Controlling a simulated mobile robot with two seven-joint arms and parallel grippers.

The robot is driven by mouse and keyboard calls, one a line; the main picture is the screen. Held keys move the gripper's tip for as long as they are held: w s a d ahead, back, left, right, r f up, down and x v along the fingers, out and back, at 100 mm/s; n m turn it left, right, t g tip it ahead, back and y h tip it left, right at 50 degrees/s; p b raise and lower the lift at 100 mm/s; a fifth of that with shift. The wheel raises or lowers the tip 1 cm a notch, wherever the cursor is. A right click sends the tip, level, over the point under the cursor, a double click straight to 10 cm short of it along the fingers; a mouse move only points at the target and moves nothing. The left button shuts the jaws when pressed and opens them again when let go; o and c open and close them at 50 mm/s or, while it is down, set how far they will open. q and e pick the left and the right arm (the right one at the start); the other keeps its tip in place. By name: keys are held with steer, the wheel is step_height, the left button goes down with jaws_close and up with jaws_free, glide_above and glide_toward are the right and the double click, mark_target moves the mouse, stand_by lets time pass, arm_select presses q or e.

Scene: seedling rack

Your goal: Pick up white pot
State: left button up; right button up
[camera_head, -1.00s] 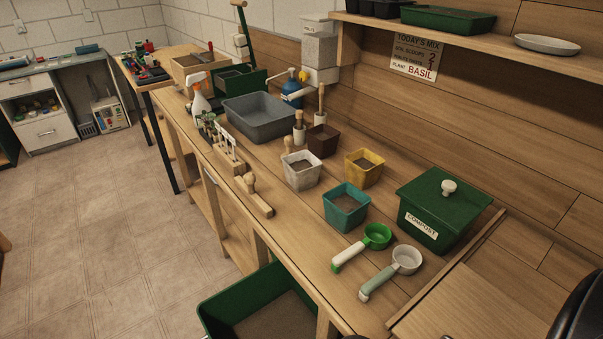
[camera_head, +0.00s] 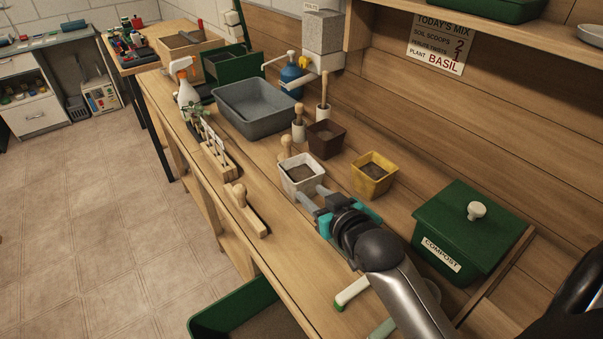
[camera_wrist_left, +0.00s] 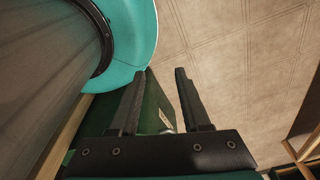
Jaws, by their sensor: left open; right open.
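The white pot (camera_head: 301,174), filled with dark soil, stands upright on the wooden bench in the head view. My right gripper (camera_head: 311,193) is open, its two fingertips pointing at the pot's near side. The fingertips overlap the pot's lower edge in the picture; I cannot tell whether they touch it. Nothing is between the fingers. My left gripper (camera_wrist_left: 161,74) shows in the left wrist view, open and empty, above the floor and a green bin (camera_wrist_left: 154,108). It is out of the head view.
A yellow pot (camera_head: 374,175) stands right of the white pot and a brown pot (camera_head: 325,139) behind it. A wooden tamper (camera_head: 240,208) lies left. The green compost box (camera_head: 465,238) stands right.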

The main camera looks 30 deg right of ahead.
mark_target(286, 175)
steer(key=b+x, duration=0.1)
steer(key=x, duration=0.3)
steer(key=b+x, duration=0.1)
steer(key=x, duration=0.3)
steer(key=b+x, duration=0.1)
steer(key=x, duration=0.3)
steer(key=shift+w+a+f, duration=0.15)
steer(key=shift+a, duration=0.2)
steer(key=shift+w+f, duration=0.2)
steer(key=shift+w, duration=0.4)
arm_select(q)
steer(key=shift+g, duration=0.3)
steer(key=s+f, duration=0.1)
steer(key=f, duration=0.1)
steer(key=s+a+f, duration=0.1)
steer(key=s, duration=0.1)
steer(key=shift+s+a+f, duration=0.1)
steer(key=shift+a+f, duration=0.1)
steer(key=shift+f, duration=0.15)
steer(key=shift+a, duration=0.1)
arm_select(e)
jaws_close()
